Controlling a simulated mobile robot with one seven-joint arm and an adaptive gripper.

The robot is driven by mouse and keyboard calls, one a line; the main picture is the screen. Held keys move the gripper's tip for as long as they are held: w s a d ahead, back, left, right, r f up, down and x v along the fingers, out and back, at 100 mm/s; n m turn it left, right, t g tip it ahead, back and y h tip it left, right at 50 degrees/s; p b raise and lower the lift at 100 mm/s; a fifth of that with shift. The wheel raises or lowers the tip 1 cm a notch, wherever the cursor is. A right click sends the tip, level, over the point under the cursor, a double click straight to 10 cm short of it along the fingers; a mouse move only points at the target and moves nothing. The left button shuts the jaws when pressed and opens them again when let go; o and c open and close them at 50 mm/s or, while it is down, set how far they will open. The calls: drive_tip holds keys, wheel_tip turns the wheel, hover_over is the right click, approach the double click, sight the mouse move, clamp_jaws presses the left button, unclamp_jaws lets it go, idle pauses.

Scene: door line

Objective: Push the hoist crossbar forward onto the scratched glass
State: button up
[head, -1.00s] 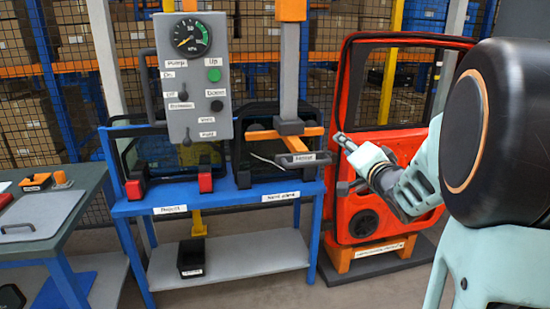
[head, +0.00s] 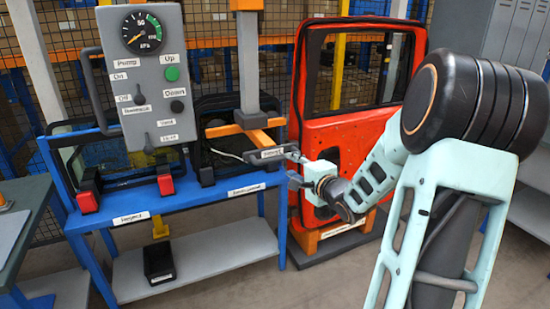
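The orange hoist crossbar (head: 238,128) hangs below a grey vertical column (head: 249,65), above the right part of a blue rack. A grey handle plate (head: 268,155) with a small label is at its near end. My gripper (head: 293,166) is at the right end of this plate, its fingers apart. The upper finger appears to touch or overlap the plate; contact is unclear. A dark-framed glass pane (head: 203,108) stands behind the crossbar, partly hidden. Another pane (head: 72,160) stands at left behind the control panel. The red door (head: 299,98) has a window opening. I cannot make out scratches.
A grey control panel (head: 150,75) with gauge, buttons and levers stands left of the crossbar. Floor shows in front of the rack.

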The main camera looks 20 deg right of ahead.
sight(281, 159)
drive_tip(key=x, duration=0.9)
drive_tip(key=shift+w+f, duration=0.1)
drive_tip(key=shift+w, duration=0.25)
clamp_jaws()
